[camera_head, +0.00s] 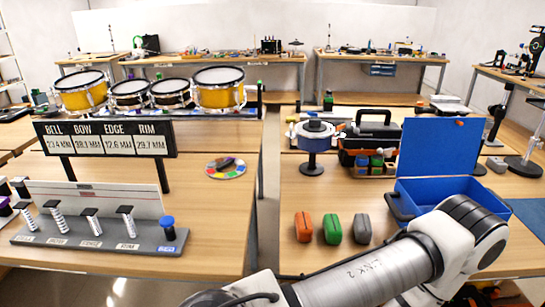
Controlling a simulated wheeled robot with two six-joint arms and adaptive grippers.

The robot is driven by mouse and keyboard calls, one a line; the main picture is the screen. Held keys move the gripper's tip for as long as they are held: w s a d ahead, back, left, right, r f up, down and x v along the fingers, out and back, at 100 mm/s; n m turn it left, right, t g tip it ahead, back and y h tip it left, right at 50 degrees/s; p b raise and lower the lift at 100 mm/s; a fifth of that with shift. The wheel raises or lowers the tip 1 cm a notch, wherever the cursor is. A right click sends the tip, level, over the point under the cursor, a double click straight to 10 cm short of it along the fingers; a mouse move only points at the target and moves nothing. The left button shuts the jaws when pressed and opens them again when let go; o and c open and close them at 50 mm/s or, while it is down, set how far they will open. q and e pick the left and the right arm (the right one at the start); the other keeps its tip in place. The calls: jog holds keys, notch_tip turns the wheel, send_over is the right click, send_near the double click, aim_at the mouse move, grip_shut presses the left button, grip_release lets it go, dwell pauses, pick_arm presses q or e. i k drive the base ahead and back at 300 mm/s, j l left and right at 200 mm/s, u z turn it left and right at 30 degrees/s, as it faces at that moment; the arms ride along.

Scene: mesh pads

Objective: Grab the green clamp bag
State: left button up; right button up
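The green clamp bag (332,228) is a small rounded upright case on the right-hand wooden table, near its front edge. It stands between an orange case (303,227) and a grey case (362,228) of similar shape, with small gaps between them. Neither of my grippers shows in the head view. One of my arms crosses the lower right of the picture, in front of the table and below the cases, and its far end bends down out of sight.
An open blue box (447,191) with its lid raised stands right of the cases.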

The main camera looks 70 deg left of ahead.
aim_at(333, 230)
jog(key=u, duration=1.8)
